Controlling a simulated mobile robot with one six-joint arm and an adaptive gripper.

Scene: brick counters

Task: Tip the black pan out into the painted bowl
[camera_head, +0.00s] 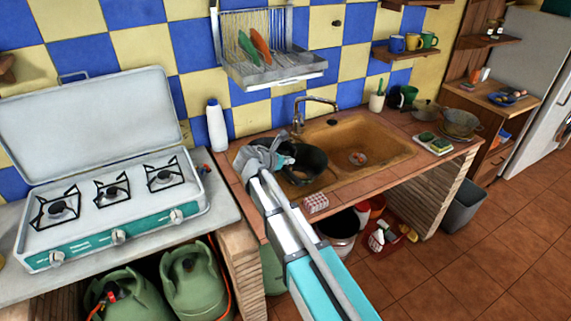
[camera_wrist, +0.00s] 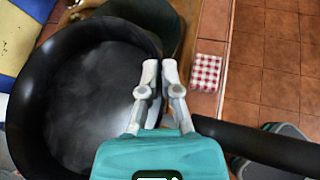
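The black pan (camera_head: 304,165) is at the left end of the sink, partly hidden by my arm. In the wrist view the black pan (camera_wrist: 95,95) fills the left side, and its handle runs out to the right. My gripper (camera_wrist: 160,68) is closed across the pan's near wall, one finger inside and one outside. The pan's inside looks smooth and grey, with no separate contents clear. A dark green rounded thing (camera_wrist: 168,22) shows partly behind the pan; I cannot tell whether it is the painted bowl. In the head view my gripper (camera_head: 278,155) is at the pan's left side.
The brown sink (camera_head: 385,150) with a tap (camera_head: 298,115) lies behind and right. A red checked box (camera_head: 316,203) is at the counter's front edge. A white bottle (camera_head: 216,126) and stove (camera_head: 105,190) are left. A bowl (camera_head: 460,121) stands at the far right.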

